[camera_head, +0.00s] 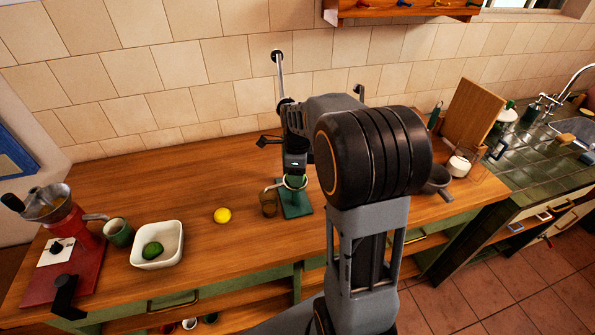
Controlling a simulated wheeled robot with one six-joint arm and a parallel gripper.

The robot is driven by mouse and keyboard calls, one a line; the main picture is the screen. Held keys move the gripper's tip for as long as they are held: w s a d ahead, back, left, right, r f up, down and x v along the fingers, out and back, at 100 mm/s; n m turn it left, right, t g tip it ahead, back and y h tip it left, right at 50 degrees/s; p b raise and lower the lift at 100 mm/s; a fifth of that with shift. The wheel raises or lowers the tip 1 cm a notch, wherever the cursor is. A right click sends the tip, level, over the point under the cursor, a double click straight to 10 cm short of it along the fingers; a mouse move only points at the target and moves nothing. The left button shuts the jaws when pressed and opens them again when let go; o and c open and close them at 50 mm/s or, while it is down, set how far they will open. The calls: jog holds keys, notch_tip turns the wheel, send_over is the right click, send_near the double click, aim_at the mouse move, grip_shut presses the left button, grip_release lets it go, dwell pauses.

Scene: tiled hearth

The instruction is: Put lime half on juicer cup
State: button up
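A juicer with a green base (296,210) stands on the wooden counter, partly hidden by my arm. Its raised metal lever (280,75) ends in a dark knob. The juicer cup (284,184) is a small bowl above the base, and something green, which looks like the lime half (295,181), shows at it. My gripper (294,172) points down right over the cup. It is too small and dark to tell whether its fingers are shut on the green thing or apart from it.
A small amber glass (269,204) stands left of the juicer base. A yellow lemon (222,215) lies farther left. A dark pan (438,182) is at right.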

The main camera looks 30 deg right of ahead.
jog(key=o, duration=0.4)
notch_tip(320, 180, up, 12)
jog(key=shift+s+a+f+n+t, duration=0.8)
jog(key=shift+s+a+n, duration=1.2)
jog(key=shift+n, duration=2.15)
jog(key=shift+s+a+f+n+t, duration=0.6)
jog(key=shift+s+a+f+n, duration=0.5)
jog(key=shift+s+n, duration=2.35)
jog(key=shift+s+a+f+n+t, duration=0.75)
jog(key=shift+s+a+n, duration=0.95)
jog(key=shift+n, duration=3.1)
jog(key=shift+d, duration=0.1)
